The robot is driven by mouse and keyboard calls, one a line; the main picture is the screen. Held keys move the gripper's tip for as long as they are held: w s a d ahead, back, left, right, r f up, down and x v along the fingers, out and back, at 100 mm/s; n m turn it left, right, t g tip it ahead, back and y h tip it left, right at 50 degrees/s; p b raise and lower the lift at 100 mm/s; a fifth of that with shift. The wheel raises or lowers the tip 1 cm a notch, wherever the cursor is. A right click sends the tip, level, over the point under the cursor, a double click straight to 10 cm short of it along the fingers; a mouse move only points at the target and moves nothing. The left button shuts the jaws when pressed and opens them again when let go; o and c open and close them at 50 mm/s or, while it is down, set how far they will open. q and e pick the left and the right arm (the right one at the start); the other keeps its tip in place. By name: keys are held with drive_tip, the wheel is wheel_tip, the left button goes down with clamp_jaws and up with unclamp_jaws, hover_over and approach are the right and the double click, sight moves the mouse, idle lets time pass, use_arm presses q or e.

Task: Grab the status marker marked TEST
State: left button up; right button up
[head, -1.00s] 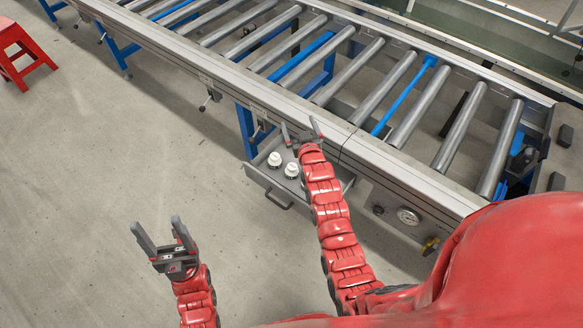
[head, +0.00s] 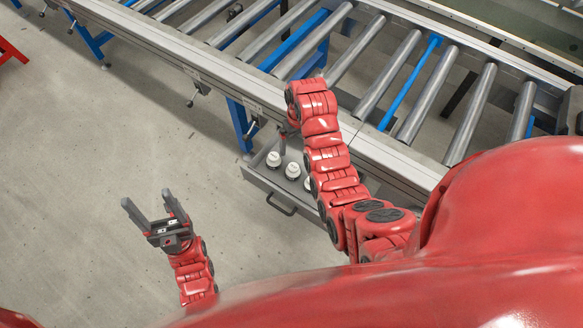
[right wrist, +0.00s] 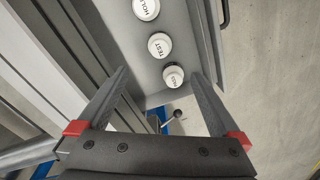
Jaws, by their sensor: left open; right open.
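The TEST status marker (right wrist: 160,45) is a round white knob, the middle of three in a row in the right wrist view. In the head view it is the middle white marker (head: 292,171) in the open grey drawer (head: 256,178). My right gripper (right wrist: 159,73) is open and empty above the drawer, its fingertips appearing on either side of the marker row, nearest the end marker. In the head view my right arm hides most of this gripper. My left gripper (head: 153,208) is open and empty over bare floor, left of the drawer.
The HOLD marker (right wrist: 146,8) and an end marker (right wrist: 173,76) with a label too small to read flank TEST. The drawer sits under a roller conveyor (head: 300,45), whose side rail runs close by.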

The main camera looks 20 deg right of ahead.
wheel_tip(320, 180, down, 6)
drive_tip(key=b, duration=0.5)
drive_tip(key=shift+w+a+f, duration=0.1)
drive_tip(key=shift+a+f, duration=0.05)
drive_tip(key=shift+f, duration=0.1)
wheel_tip(320, 180, down, 4)
drive_tip(key=shift+a+r, duration=0.1)
drive_tip(key=shift+a, duration=0.05)
drive_tip(key=f, duration=0.5)
drive_tip(key=shift+s+a+f, duration=0.15)
drive_tip(key=shift+s+f, duration=0.1)
drive_tip(key=shift+f, duration=0.15)
drive_tip(key=c, duration=1.4)
